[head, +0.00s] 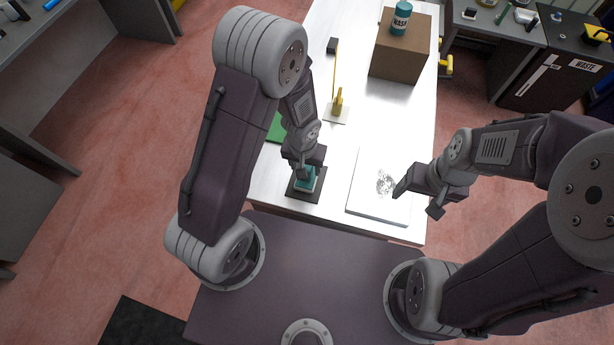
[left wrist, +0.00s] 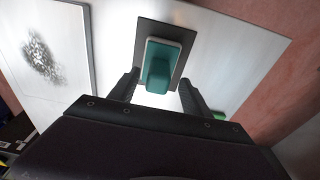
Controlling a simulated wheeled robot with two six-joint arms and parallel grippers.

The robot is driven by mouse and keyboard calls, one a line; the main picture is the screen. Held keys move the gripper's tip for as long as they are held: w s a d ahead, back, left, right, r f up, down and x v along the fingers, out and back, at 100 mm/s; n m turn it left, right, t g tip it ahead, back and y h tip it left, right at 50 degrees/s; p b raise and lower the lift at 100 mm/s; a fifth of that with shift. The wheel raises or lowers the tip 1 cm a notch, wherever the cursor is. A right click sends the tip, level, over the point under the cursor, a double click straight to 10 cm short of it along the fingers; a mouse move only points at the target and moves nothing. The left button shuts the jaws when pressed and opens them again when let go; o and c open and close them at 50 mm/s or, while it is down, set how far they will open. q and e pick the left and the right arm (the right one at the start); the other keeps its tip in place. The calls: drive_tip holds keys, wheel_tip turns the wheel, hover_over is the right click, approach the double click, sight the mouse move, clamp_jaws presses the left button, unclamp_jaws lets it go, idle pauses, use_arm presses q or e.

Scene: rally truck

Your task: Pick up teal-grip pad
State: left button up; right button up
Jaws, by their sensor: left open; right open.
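The teal-grip pad (head: 312,184) sits on a dark square mat (head: 304,195) near the front edge of the white table, partly hidden under my left gripper in the head view. In the left wrist view the pad (left wrist: 160,66) shows a teal handle on a pale-edged teal base, on the dark mat (left wrist: 183,30). My left gripper (left wrist: 158,92) is open, its fingers apart on either side of the near end of the handle; I cannot tell whether they touch it. My right gripper (head: 418,199) is open and empty over the right front edge of the table.
A white panel with a dark speckled smudge (head: 365,205) lies right of the mat. A green item (head: 275,128) lies behind my left gripper. A yellow object on a pale base (head: 337,106) stands further back. A brown box (head: 400,60) bears a teal WASH bottle (head: 400,20).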

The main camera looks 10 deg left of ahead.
use_arm(q)
drive_tip(key=f, duration=0.1)
drive_tip(key=f+b, duration=0.1)
drive_tip(key=f, duration=0.2)
drive_tip(key=shift+w+d+b, duration=0.15)
drive_tip(key=shift+w+b, duration=0.2)
drive_tip(key=shift+b, duration=0.05)
drive_tip(key=shift+w, duration=0.1)
drive_tip(key=shift+r, duration=0.1)
clamp_jaws()
drive_tip(key=shift+r, duration=0.1)
